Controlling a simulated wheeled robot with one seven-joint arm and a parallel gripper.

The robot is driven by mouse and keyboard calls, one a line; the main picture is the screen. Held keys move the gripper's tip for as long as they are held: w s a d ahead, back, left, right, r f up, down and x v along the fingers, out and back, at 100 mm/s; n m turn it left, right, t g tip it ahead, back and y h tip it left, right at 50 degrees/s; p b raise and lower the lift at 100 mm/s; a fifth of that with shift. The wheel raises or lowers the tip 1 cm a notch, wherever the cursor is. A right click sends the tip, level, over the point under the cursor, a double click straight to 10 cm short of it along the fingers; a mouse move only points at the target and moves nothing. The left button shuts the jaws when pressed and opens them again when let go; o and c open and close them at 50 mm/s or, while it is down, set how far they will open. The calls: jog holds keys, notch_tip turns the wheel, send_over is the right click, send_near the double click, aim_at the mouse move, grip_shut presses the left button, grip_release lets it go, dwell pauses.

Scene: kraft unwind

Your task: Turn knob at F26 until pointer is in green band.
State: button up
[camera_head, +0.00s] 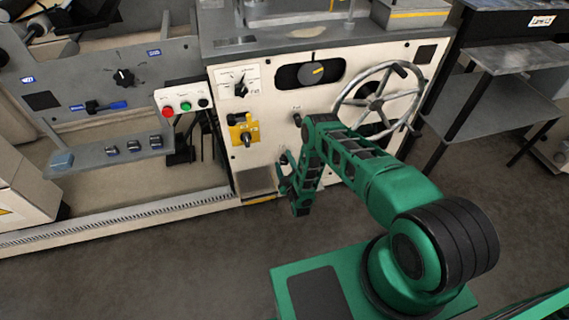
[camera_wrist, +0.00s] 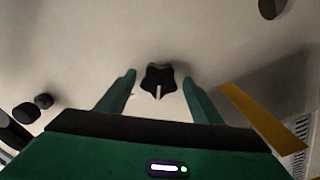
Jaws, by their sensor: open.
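In the wrist view a black lobed knob (camera_wrist: 159,80) with a white pointer line sits on the pale panel. The line points toward the bottom of the picture. My gripper (camera_wrist: 158,84) is open, with its two green fingers on either side of the knob and gaps between. In the head view my gripper (camera_head: 285,174) is low at the front of the cream machine panel (camera_head: 270,130); the knob there is hidden or too small to make out. I cannot read an F26 label or see a green band.
Other controls on the panel are a selector knob (camera_head: 240,84), a dark dial window (camera_head: 311,73), a yellow lever plate (camera_head: 244,129) and a large handwheel (camera_head: 376,103).

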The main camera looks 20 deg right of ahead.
jog(key=shift+c, duration=0.3)
jog(key=c, duration=1)
jog(key=shift+d, duration=0.25)
jog(key=shift+a, duration=0.15)
